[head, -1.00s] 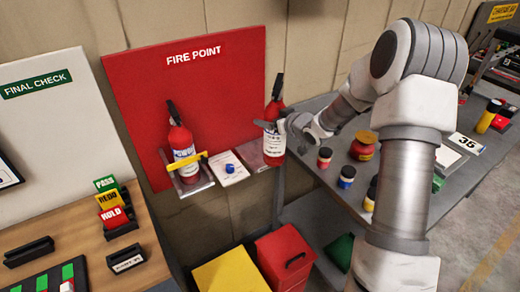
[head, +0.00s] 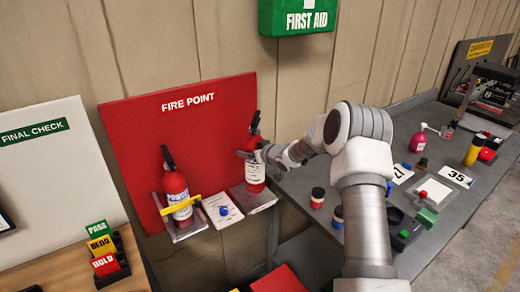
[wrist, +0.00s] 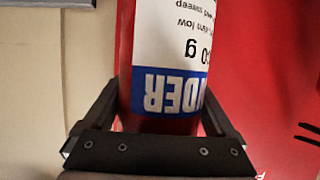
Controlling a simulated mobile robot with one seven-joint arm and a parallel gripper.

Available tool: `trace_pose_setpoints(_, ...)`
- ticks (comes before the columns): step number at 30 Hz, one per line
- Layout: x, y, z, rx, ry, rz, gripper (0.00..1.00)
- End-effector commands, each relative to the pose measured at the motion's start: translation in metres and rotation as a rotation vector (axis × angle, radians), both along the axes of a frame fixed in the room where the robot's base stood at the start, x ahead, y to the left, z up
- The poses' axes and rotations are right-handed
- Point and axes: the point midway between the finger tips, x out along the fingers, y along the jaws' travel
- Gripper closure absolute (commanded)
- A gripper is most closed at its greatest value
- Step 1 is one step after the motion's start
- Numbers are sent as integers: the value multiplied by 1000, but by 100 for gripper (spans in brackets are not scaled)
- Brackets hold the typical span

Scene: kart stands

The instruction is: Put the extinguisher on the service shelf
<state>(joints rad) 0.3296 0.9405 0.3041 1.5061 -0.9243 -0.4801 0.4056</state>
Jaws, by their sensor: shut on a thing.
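My gripper (head: 262,154) is shut on a red extinguisher (head: 255,171) with a white label and black top. It is roughly upright at the right edge of the red fire point board. In the wrist view the extinguisher (wrist: 170,90) fills the space between the fingers, its label upside down. Its base is over or on a grey metal tray (head: 262,203); I cannot tell whether it touches. A second extinguisher (head: 175,188) stands in a left bracket behind a yellow strap (head: 182,204). No shelf labelled as service shelf is readable.
A white card with a blue knob (head: 224,210) lies between the two trays. The grey table (head: 440,235) at right carries several jars, bottles and number cards. A final check board (head: 50,150) stands left. A green first aid box (head: 309,15) hangs above.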

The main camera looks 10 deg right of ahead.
Motion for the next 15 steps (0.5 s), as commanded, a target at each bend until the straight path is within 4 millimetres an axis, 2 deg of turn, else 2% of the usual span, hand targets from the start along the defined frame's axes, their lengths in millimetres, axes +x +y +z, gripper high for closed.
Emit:
trace_pose_setpoints(3, 11, 7, -2, 1, -8, 1, 100)
trace_pose_setpoints(10, 16, 10, -9, 1, -7, 0, 100)
trace_pose_setpoints(15, 16, 10, -29, 2, -6, 0, 100)
